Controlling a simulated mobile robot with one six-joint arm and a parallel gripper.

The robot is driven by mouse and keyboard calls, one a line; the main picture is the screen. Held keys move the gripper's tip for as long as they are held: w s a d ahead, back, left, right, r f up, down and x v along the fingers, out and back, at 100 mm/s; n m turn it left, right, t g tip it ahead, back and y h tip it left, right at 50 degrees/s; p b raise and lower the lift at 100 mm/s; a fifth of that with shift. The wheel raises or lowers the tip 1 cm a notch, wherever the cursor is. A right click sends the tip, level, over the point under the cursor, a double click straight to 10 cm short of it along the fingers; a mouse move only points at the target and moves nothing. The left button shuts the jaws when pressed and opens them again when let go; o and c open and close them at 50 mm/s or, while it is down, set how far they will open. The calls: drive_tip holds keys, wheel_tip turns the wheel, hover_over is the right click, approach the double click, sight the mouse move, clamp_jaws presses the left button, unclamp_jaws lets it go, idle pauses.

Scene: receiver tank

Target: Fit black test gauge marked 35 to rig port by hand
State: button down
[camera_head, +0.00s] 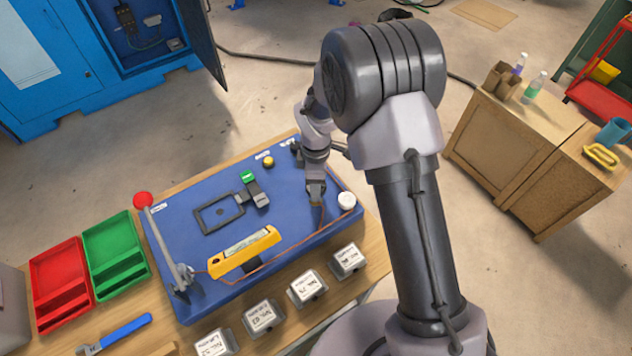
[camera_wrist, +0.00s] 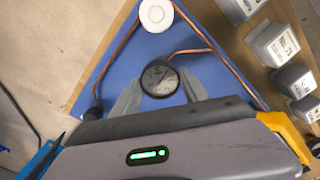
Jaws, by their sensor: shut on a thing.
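A small round gauge (camera_wrist: 160,78) with a black rim and a pale dial sits between the two grey fingers of my gripper (camera_wrist: 158,88) in the wrist view. The fingers are shut on it. Its marking is too small to read. A copper tube (camera_wrist: 196,51) ends right beside the gauge's upper edge; I cannot tell whether the gauge is joined to a port there. In the head view my gripper (camera_head: 316,196) points down over the right part of the blue rig board (camera_head: 200,260). There the gauge is not clearly visible, and the port is hidden.
A white round cap (camera_head: 346,200) stands on the board right of my gripper. A yellow instrument (camera_head: 243,252), a black frame (camera_head: 218,214) and a red-knobbed lever (camera_head: 143,200) are also there. Several labelled grey boxes (camera_head: 307,287) line the front edge. Red (camera_head: 60,280) and green (camera_head: 115,250) trays lie left.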

drive_tip(key=m, duration=1)
drive_tip(key=c, duration=0.8)
unclamp_jaws()
drive_tip(key=shift+m, duration=1)
drive_tip(key=o, duration=0.3)
